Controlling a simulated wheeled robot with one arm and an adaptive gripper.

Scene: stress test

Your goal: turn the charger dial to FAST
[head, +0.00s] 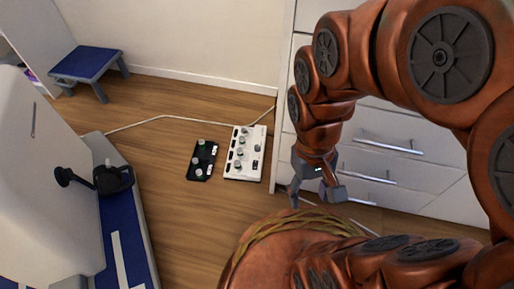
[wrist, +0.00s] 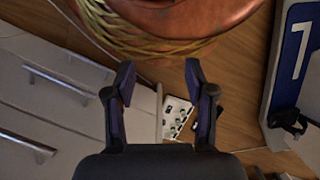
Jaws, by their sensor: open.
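A white panel (head: 246,153) with several greenish-grey knobs lies on the wooden floor, and a smaller black panel (head: 202,160) with two knobs lies beside it on the left. A black device (head: 113,179) with a pale upright knob sits at the left on a blue and white surface. I cannot tell which of these is the charger, and no FAST label is readable. My gripper (head: 315,194) is open and empty, to the right of the panels and apart from them. In the wrist view, the white panel (wrist: 176,118) shows partly between and beyond the fingers (wrist: 158,75).
White drawers (head: 390,155) with metal handles stand close behind my gripper. A pale cable (head: 160,117) runs across the floor to the white panel's area. A blue step stool (head: 88,62) stands at the far left. Floor around the panels is mostly clear.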

